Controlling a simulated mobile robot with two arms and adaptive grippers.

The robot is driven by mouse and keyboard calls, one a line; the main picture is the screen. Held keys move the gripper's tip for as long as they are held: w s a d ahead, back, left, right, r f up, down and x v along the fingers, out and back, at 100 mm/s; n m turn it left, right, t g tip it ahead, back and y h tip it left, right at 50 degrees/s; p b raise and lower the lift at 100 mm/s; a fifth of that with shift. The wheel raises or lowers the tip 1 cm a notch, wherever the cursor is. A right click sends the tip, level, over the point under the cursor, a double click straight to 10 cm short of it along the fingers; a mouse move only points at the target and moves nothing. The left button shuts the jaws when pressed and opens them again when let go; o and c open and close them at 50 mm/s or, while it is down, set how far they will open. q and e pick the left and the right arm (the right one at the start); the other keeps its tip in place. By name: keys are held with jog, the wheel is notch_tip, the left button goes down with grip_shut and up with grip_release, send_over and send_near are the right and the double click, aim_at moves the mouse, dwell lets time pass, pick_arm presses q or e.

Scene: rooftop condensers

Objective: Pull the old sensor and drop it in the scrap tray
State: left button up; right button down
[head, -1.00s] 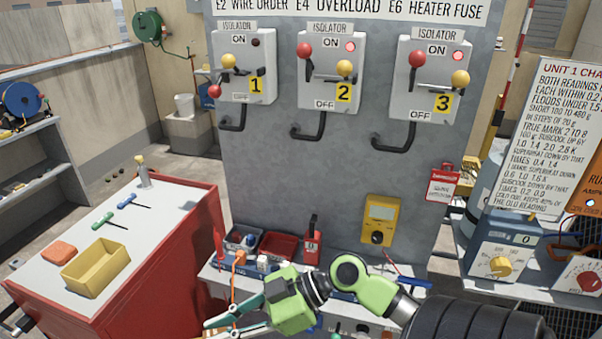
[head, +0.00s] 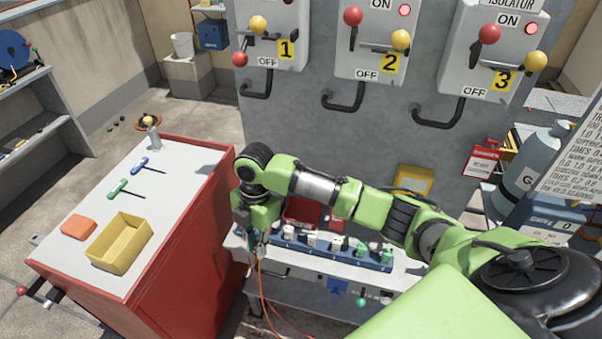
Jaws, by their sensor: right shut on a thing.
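My right gripper (head: 257,238) points down at the left end of a blue strip (head: 375,262) on the ledge below the grey panel. It is shut on what looks like the old sensor, which the fingers mostly hide. An orange lead (head: 262,285) hangs below it. I cannot tell whether the sensor is still seated in the strip or clear of it. A red tray (head: 297,212), possibly the scrap tray, sits behind my right arm and is partly hidden. My left gripper is not in view.
A red cart (head: 190,235) at the left holds a yellow bin (head: 120,243), an orange block (head: 79,228) and two hex drivers. Several white and green connectors stand along the blue strip. A yellow meter (head: 414,179) and isolator handles are on the panel behind my arm.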

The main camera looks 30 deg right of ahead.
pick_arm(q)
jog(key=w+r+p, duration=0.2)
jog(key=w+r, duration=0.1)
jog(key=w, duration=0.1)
pick_arm(e)
jog(key=w+d+r+n+t+h, duration=0.2)
jog(key=w+d+r, duration=0.15)
jog(key=d, duration=0.65)
jog(key=w+d+r+n+t+h, duration=0.1)
jog(key=w+d+r+n+h, duration=0.15)
jog(key=w+d, duration=0.45)
pick_arm(q)
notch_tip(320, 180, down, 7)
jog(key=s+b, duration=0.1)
jog(key=b, duration=0.6)
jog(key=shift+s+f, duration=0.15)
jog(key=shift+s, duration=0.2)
pick_arm(e)
notch_tip(320, 180, down, 7)
jog(key=s+d, duration=0.1)
jog(key=d, duration=0.1)
jog(key=shift+s, duration=0.3)
jog(key=shift+d, duration=0.1)
jog(key=c, duration=1.9)
grip_release()
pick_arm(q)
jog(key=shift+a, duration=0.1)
pick_arm(e)
jog(key=shift+r, duration=0.1)
